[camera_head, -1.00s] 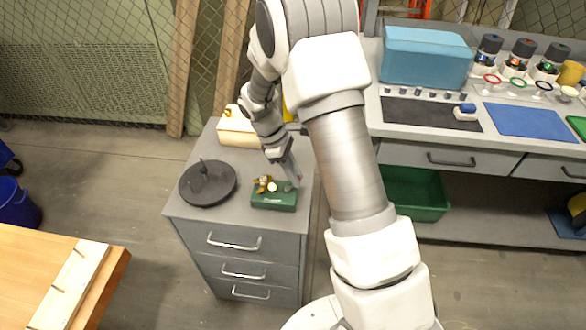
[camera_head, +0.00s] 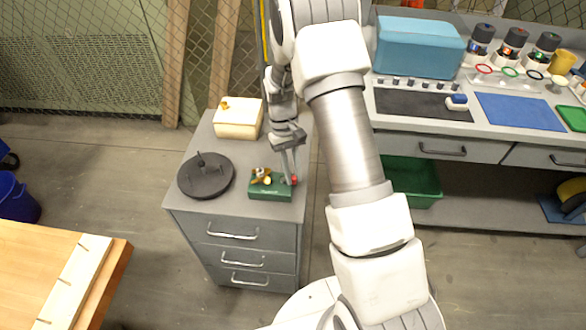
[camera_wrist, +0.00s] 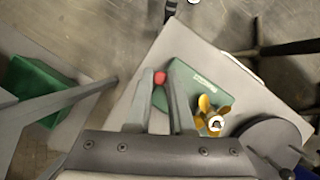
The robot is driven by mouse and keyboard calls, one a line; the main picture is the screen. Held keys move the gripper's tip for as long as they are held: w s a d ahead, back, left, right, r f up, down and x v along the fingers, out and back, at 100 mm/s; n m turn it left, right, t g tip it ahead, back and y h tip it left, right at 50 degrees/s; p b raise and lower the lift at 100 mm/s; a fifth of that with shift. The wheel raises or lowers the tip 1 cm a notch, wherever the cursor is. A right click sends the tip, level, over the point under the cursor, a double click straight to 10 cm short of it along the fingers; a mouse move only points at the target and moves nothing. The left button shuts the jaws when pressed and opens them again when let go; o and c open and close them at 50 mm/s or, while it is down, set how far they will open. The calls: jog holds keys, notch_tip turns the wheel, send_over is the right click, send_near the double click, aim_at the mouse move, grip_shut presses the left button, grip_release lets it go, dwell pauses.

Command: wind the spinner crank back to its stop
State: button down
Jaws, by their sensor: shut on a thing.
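The spinner is a green box (camera_head: 270,192) with a brass propeller (camera_head: 261,176) on top, standing on the grey cabinet. Its red crank knob (camera_head: 294,180) is at the box's right end. My gripper (camera_head: 288,180) reaches down there from above. In the wrist view, the red knob (camera_wrist: 160,77) is between my fingertips (camera_wrist: 160,80), and they are shut on it. The green box (camera_wrist: 203,80) and the brass propeller (camera_wrist: 212,118) lie right of the fingers. The crank arm under the knob is hidden.
A dark round disc with an upright peg (camera_head: 206,176) stands left of the spinner. A cream box (camera_head: 238,120) sits behind on the same cabinet top (camera_head: 215,212). A workbench with a blue box (camera_head: 420,48) is at the right, with a green bin (camera_head: 410,180) below.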

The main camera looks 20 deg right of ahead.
aim_at(278, 193)
jog(key=m, duration=0.1)
jog(key=m+y, duration=0.1)
jog(key=m, duration=0.1)
jog(key=shift+s+a+m, duration=0.25)
jog(key=shift+s+m, duration=0.05)
jog(key=shift+m, duration=0.1)
jog(key=m, duration=0.1)
jog(key=m+y, duration=0.1)
jog(key=m, duration=0.1)
jog(key=shift+s+a+m+t+y+p, duration=0.2)
jog(key=shift+a+m+t+y+p, duration=0.1)
jog(key=shift+y+p, duration=0.1)
jog(key=m, duration=0.2)
jog(key=a+m+t+y, duration=0.1)
jog(key=m, duration=0.1)
jog(key=shift+s, duration=0.15)
jog(key=shift+a+m+t+y, duration=0.2)
jog(key=shift+m+t, duration=0.1)
jog(key=shift+m, duration=0.5)
jog(key=shift+a+m+t+y, duration=0.2)
jog(key=shift+m+t, duration=0.1)
jog(key=shift+m, duration=0.5)
jog(key=c, duration=0.8)
grip_release()
